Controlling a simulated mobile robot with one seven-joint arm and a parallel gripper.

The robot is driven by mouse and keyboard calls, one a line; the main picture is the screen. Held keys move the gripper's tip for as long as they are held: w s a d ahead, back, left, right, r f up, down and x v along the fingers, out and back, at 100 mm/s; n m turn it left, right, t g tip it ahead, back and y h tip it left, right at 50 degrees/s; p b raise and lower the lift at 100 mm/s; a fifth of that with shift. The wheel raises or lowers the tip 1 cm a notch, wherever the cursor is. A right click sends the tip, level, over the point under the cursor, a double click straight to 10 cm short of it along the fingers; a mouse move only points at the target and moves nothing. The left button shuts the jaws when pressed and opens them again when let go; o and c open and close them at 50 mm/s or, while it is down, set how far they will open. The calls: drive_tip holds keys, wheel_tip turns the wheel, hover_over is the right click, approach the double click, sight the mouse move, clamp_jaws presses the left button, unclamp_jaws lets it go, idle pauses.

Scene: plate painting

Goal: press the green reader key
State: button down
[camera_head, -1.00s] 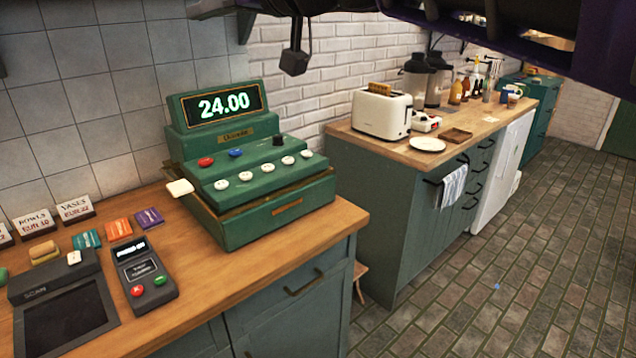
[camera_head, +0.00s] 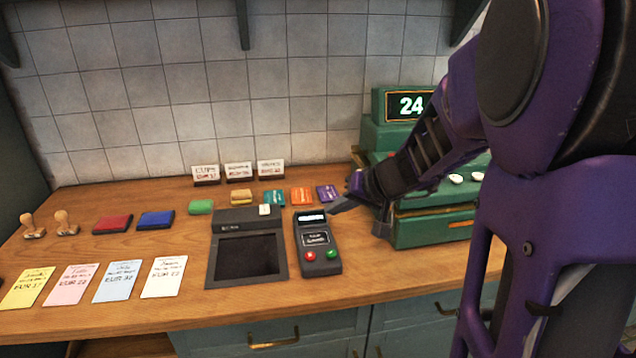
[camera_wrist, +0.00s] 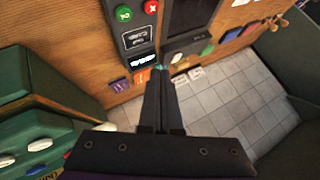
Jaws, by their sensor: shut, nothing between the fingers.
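The card reader (camera_head: 317,243) is a dark handheld unit lying on the wooden counter, with a lit display at its far end. Its green key (camera_head: 332,254) is at the near right, beside a red key (camera_head: 310,256). In the wrist view the reader (camera_wrist: 138,38) appears upside down, with the green key (camera_wrist: 123,13) near the top edge. My gripper (camera_head: 334,210) is shut and empty, just right of the reader's display end, above the counter. In the wrist view its closed fingertips (camera_wrist: 160,70) point past the display. Both keys are uncovered.
A scanner pad (camera_head: 247,283) lies left of the reader. The green cash register (camera_head: 440,228) stands to the right, partly behind my arm. Small coloured cards (camera_head: 301,196) lie behind the reader. The counter (camera_head: 390,285) right of the reader is bare.

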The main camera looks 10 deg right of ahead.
drive_tip(key=b, duration=0.5)
hover_over(331, 254)
drive_tip(key=f, duration=0.7)
drive_tip(key=shift+s+d+f, duration=0.2)
drive_tip(key=shift+s+d, duration=0.1)
drive_tip(key=shift+f+b, duration=0.8)
drive_tip(key=shift+b, duration=0.25)
drive_tip(key=shift+f, duration=0.15)
drive_tip(key=shift+f+b, duration=0.25)
drive_tip(key=shift+b, duration=0.5)
drive_tip(key=shift+f, duration=0.45)
idle(0.4)
idle(0.4)
drive_tip(key=shift+r+p, duration=0.3)
drive_tip(key=shift+r, duration=0.6)
